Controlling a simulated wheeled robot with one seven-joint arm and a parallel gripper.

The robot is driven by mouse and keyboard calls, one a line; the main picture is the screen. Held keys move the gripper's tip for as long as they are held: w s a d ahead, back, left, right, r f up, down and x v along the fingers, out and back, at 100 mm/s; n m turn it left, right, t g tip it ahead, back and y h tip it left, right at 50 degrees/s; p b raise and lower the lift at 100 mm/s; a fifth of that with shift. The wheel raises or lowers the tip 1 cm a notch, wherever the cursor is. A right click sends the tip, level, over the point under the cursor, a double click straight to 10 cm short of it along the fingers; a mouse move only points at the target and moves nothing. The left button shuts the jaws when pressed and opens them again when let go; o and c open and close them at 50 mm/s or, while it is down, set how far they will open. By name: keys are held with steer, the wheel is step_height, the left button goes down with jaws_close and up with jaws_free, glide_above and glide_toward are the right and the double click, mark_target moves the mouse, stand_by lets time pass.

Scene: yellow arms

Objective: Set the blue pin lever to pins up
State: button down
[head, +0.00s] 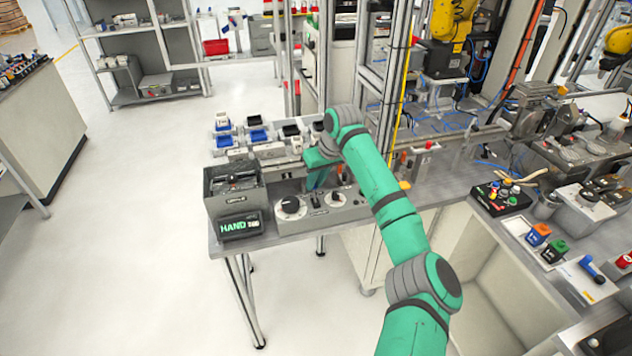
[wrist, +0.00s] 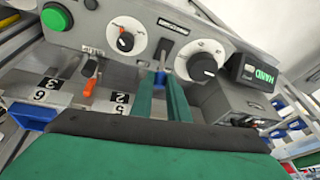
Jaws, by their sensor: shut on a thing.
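In the wrist view, the two green fingers of my gripper (wrist: 160,74) reach toward a grey control panel (wrist: 92,38). A small blue piece, which looks like the blue pin lever (wrist: 159,81), sits between the fingers. The fingers are closed on it. A dark slot plate and a small label are just beyond the fingertips, between two dials. In the head view, my gripper (head: 318,174) is beside the same panel at the bench's left part, and the lever is hidden there. I cannot tell the lever's position along its travel.
The panel's white-faced dials (wrist: 126,40) flank the fingers. An orange-tipped lever (wrist: 90,82) and a green button (wrist: 56,17) are to the left. A box with a green HAND display (head: 240,225) stands at the bench's left end. Blue and black bins (head: 258,136) stand behind.

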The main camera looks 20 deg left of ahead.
steer(key=shift+w+a+g+h, duration=0.3)
steer(key=shift+g+h, duration=0.1)
steer(key=shift+g, duration=0.1)
steer(key=shift+f, duration=0.1)
steer(key=c, duration=1.7)
jaws_free()
steer(key=shift+d, duration=0.1)
steer(key=v, duration=1)
steer(key=shift+d+r, duration=0.15)
steer(key=shift+r, duration=0.2)
